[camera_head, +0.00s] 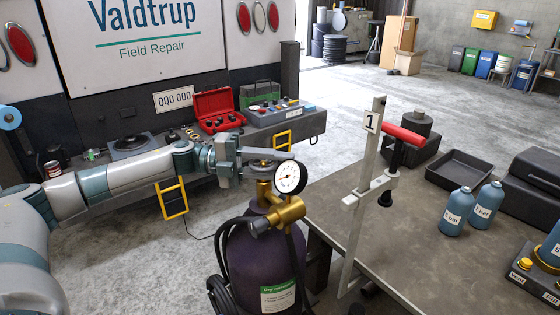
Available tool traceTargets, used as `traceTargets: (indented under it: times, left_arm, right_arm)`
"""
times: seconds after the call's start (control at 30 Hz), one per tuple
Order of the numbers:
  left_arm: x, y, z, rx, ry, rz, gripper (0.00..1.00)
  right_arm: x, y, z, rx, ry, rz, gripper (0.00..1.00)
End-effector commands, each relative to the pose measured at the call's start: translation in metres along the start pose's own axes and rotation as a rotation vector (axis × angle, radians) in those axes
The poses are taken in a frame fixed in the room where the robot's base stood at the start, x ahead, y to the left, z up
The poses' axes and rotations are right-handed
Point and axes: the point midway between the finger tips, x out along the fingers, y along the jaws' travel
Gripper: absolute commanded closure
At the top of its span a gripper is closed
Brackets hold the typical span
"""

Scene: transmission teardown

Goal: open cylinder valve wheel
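A dark purple gas cylinder (252,262) stands upright at the lower middle, with a green-and-white label low on its side. Its brass valve (263,190) carries a round white pressure gauge (289,178) and a brass regulator body (285,214). The small valve wheel (260,167) sits on top of the valve, partly hidden. My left gripper (268,157) reaches in from the left, its fingers at the wheel and one long finger passing over it. The other finger is mostly hidden, so I cannot tell whether the fingers touch or grip the wheel. My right gripper is not in view.
A workbench (410,222) fills the right, with a clamp stand (362,200) marked 1, a black tray (460,172), and blue bottles (456,212). A black hose (222,290) hangs at the cylinder's left. A red toolbox (218,108) sits on the van's tailboard behind.

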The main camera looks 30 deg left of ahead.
Motion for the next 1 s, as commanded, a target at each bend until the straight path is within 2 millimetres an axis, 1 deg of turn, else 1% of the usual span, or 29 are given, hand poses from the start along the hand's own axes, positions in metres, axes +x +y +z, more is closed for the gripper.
traceTargets:
  times: [0.27, 0.3, 0.37, 0.4, 0.43, 0.77, 1.0]
  left_arm:
    - [0.0013, 0.0005, -0.0001, 0.0, 0.0, 0.0, 0.71]
    - [0.0013, 0.0005, -0.0001, 0.0, 0.0, 0.0, 0.73]
    - [0.0012, 0.0005, -0.0001, 0.0, 0.0, 0.0, 0.87]
    - [0.0012, 0.0004, -0.0001, 0.0, 0.0, 0.0, 0.97]
    - [0.0012, 0.0005, -0.0001, 0.0, 0.0, 0.0, 1.0]
    - [0.0009, 0.0012, 0.0001, 0.0, -0.011, 0.001, 1.0]
    - [0.0008, 0.0029, 0.0022, -0.001, -0.079, 0.001, 1.0]
  right_arm:
    - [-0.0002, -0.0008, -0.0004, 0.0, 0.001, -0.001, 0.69]
    - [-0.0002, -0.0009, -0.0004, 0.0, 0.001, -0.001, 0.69]
    - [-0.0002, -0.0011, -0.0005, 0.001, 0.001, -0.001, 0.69]
    - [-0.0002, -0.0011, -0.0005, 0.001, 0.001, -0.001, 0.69]
    - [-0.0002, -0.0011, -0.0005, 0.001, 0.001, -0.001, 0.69]
    - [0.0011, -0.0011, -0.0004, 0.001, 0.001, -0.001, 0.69]
    - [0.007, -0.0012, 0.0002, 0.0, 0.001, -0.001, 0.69]
